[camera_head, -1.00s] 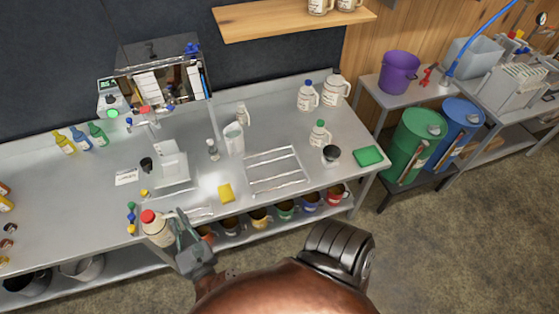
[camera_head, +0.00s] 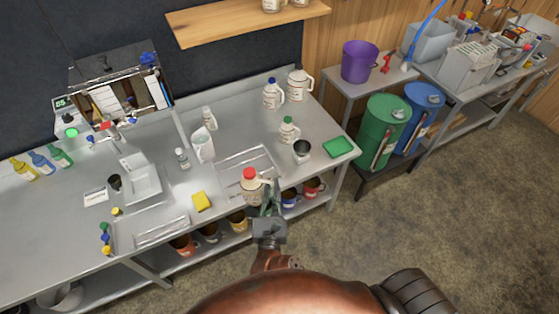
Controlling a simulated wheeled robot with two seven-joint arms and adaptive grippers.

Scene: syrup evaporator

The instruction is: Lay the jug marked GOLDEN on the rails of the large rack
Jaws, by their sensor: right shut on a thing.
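A jug with a red cap (camera_head: 252,187) is held upright by my right gripper (camera_head: 268,205). The gripper is shut on it from the right, near the handle side. Its label is too small to read, so I cannot tell whether it says GOLDEN. The large rack (camera_head: 240,161), a set of metal rails, lies on the steel bench. The jug overlaps the front of this rack in the picture; I cannot tell how high above it the jug is. My left gripper is not in view.
Behind the rack stand a blue-capped jug (camera_head: 272,96), a white jug (camera_head: 298,84) and a green-capped jug (camera_head: 288,130). A dark-topped cup (camera_head: 302,150) and green tray (camera_head: 339,147) are on the right. A yellow sponge (camera_head: 201,201) and smaller rack (camera_head: 162,232) lie left.

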